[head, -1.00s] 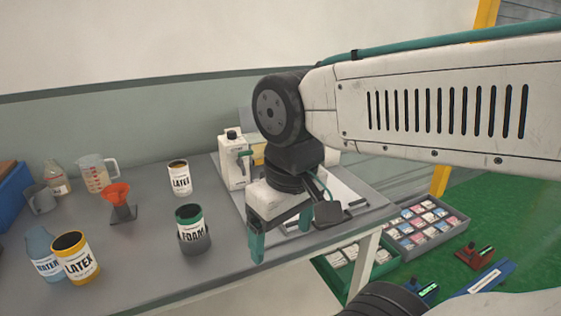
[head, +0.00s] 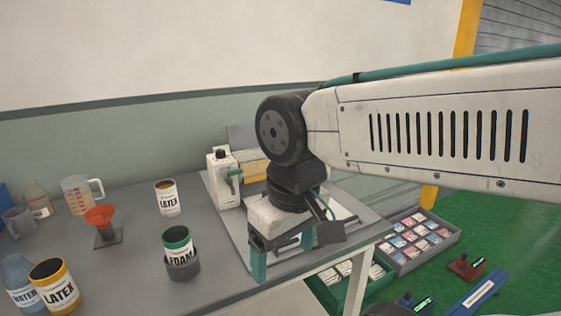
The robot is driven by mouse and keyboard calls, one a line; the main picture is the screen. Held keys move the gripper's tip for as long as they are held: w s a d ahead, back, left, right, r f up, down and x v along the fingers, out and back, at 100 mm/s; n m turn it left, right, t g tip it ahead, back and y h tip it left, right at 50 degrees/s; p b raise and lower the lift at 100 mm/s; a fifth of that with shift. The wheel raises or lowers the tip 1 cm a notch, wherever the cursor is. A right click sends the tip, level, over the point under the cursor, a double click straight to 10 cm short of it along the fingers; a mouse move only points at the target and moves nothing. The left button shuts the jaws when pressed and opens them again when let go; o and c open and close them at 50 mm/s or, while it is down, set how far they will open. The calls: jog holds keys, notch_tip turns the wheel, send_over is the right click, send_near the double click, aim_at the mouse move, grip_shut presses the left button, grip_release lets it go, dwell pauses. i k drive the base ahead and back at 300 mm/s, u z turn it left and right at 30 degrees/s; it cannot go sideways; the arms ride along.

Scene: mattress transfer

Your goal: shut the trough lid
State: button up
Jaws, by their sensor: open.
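My gripper (head: 283,252) is open and points down over the right part of the grey table, with nothing seen between its green fingers. Under and behind it lies a pale tray-like trough (head: 345,204) with a grey rim, largely hidden by my gripper and arm. A grey panel (head: 240,136) stands raised behind a white machine; it looks like the lid, but its hinge is hidden. My gripper is in front of this panel and apart from it.
The white machine (head: 222,186) with a green handle stands left of my wrist. A FOAM can (head: 178,240) in a dark holder, LATEX cans (head: 55,285) and an orange funnel (head: 99,216) stand on the left. Crates of packets (head: 418,240) lie beyond the table's right edge.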

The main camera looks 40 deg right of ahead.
aim_at(242, 136)
jog(key=z, duration=0.65)
jog(key=k, duration=0.5)
jog(key=z, duration=0.75)
jog(key=i, duration=1.35)
jog(key=u, duration=0.95)
